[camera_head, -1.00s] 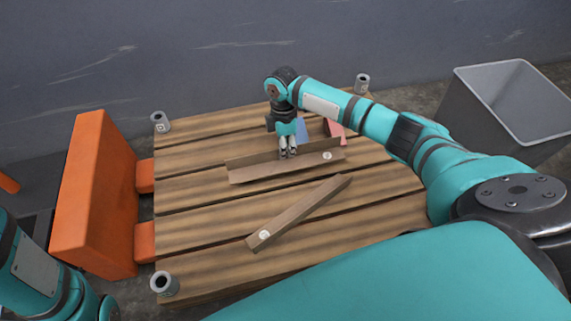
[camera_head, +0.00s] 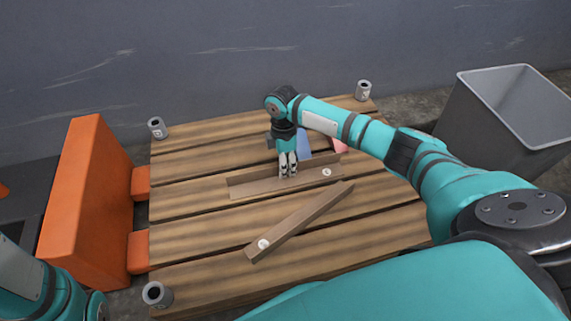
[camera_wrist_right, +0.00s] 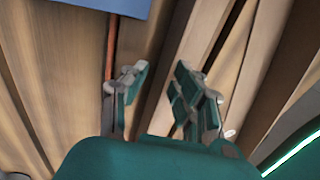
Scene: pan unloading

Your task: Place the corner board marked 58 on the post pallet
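Two long brown corner boards lie on the wooden post pallet (camera_head: 190,235). The back board (camera_head: 255,186) lies nearly level across the picture; the front board (camera_head: 310,215) lies slanted. Each has a round white mark near one end, too small to read. My right gripper (camera_head: 288,170) points down at the back board, its fingertips near the middle of it. In the right wrist view its two fingers (camera_wrist_right: 163,75) are apart, with brown board surface showing between and beyond them. Part of the back board is hidden by the gripper. My left gripper is out of view.
Short grey posts stand at pallet corners, such as the back left post (camera_head: 157,128). A blue piece (camera_head: 305,146) and a red piece (camera_head: 338,145) lie behind the back board. An orange fork carriage (camera_head: 85,200) stands left; a grey bin (camera_head: 500,110) stands right.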

